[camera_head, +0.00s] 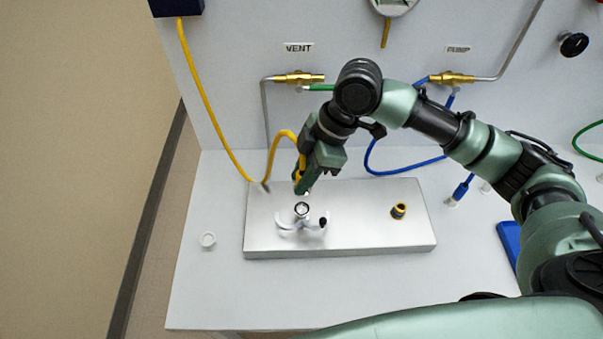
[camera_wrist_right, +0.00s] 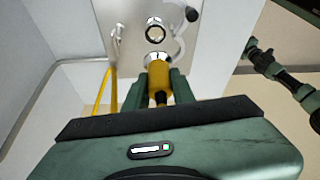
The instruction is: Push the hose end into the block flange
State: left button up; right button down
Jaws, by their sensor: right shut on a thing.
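My right gripper (camera_head: 302,184) is shut on the end of the yellow hose (camera_head: 272,152), just above and behind the block flange (camera_head: 302,209). In the right wrist view the yellow hose end (camera_wrist_right: 158,76), with a silver rim at its tip, sits between the fingers and points at the flange (camera_wrist_right: 155,31). A gap shows between rim and flange. The flange is a round metal port on the steel block (camera_head: 360,230). A white clamp (camera_head: 289,224) with a dark knob lies open around it.
A second port (camera_head: 398,211) with a yellow and black rim is on the block's right. A blue hose (camera_head: 405,172) runs behind the block. The bench front is clear.

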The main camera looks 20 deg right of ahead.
jog(key=shift+f, duration=0.3)
notch_tip(320, 180, down, 3)
jog(key=shift+f+b, duration=0.2)
jog(key=shift+b, duration=0.5)
jog(key=shift+f+b, duration=0.3)
jog(key=shift+f, duration=0.6)
pick_arm(q)
jog(key=shift+d+f, duration=0.4)
jog(key=shift+f, duration=0.4)
jog(key=shift+r, duration=0.15)
jog(key=shift+r+p, duration=0.35)
jog(key=shift+p, duration=0.2)
jog(key=shift+r, duration=0.1)
jog(key=shift+r+p, duration=0.4)
jog(key=shift+p, duration=0.1)
pick_arm(e)
jog(key=shift+r, duration=0.1)
pick_arm(q)
jog(key=shift+r, duration=0.15)
